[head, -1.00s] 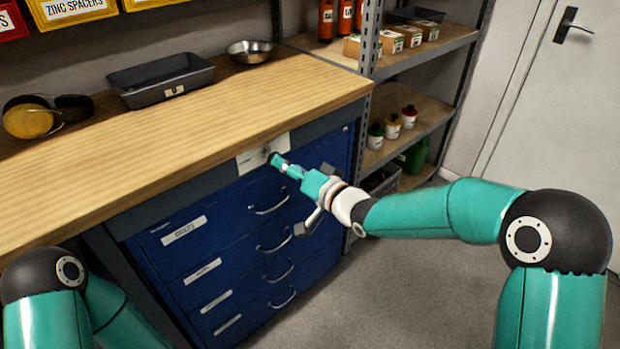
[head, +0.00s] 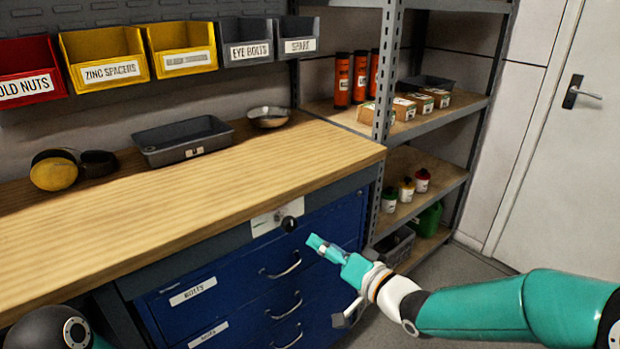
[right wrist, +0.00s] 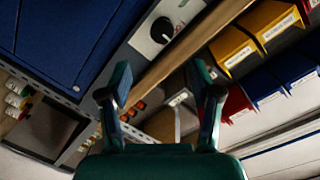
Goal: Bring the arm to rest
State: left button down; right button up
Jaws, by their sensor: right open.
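My right gripper (head: 318,243) is open and empty in front of the blue drawer cabinet (head: 240,290), apart from a black knob (head: 289,224) on a white plate (head: 266,220) under the bench edge. The right wrist view shows its two teal fingers (right wrist: 162,100) spread wide, with the black knob (right wrist: 162,29) and its plate beyond them. My right arm (head: 480,305) reaches in from the right. My left arm (head: 45,328) shows only as a dark joint at the lower left. The left gripper is out of view.
The wooden bench (head: 200,190) holds a grey tray (head: 183,140), a metal bowl (head: 268,116) and yellow ear defenders (head: 55,172). A metal shelf unit (head: 425,120) stands to the right, with a door (head: 560,150) beyond. Open floor (head: 455,265) lies before the shelves.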

notch_tip(320, 180, down, 14)
jog(key=s+d+m+g+h, duration=0.2)
jog(key=d+m, duration=0.1)
jog(key=s+d+f+g+h, duration=0.1)
jog(key=s+f+g+h, duration=0.15)
jog(key=s+f, duration=0.6)
jog(key=s+d+f+g+h, duration=0.1)
jog(key=s+f+g, duration=0.35)
jog(key=f, duration=0.65)
jog(key=s+f+n+g, duration=0.3)
jog(key=s+f+g, duration=0.1)
jog(key=s, duration=1)
notch_tip(320, 180, up, 16)
jog(key=p, duration=1.7)
jog(key=shift+d+r, duration=0.15)
jog(key=shift+d, duration=0.25)
